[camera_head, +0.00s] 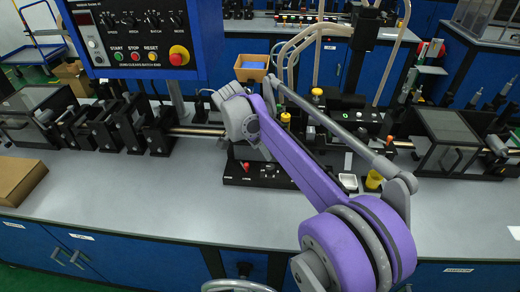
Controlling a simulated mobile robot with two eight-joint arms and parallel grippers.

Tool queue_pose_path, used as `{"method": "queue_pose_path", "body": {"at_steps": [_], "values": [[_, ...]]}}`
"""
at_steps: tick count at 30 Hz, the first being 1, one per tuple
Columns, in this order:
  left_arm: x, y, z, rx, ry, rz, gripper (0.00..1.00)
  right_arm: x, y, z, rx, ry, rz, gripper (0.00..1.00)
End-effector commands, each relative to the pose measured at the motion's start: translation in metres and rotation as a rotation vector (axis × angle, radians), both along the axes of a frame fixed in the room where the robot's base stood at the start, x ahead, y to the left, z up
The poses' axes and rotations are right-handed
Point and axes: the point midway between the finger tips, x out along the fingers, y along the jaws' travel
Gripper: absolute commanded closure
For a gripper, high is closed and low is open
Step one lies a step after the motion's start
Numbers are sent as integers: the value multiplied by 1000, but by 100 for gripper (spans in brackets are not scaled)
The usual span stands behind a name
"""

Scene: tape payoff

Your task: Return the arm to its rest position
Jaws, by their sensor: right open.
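My right arm, purple and grey, comes in from the lower right and reaches up and left across the middle of the bench. Its grey end with the right gripper (236,118) is above the bench, left of the middle and over the line of black fixtures. The gripper is open; its fingers are small and mostly hidden by the arm, and I see nothing held in it. My left gripper is not in view.
The grey bench (130,195) carries black fixtures (130,128) along a rail. A blue control panel (142,38) hangs at the upper left. An orange bin (251,68) stands behind the arm. A cardboard box (18,180) lies at the left edge. The front left bench is clear.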

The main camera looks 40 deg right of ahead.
Motion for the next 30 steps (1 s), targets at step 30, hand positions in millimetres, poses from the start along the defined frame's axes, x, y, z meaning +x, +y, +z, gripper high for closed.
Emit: {"method": "queue_pose_path", "body": {"at_steps": [30], "values": [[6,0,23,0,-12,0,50,-193,156,-62,9,-38,1254,31]]}}
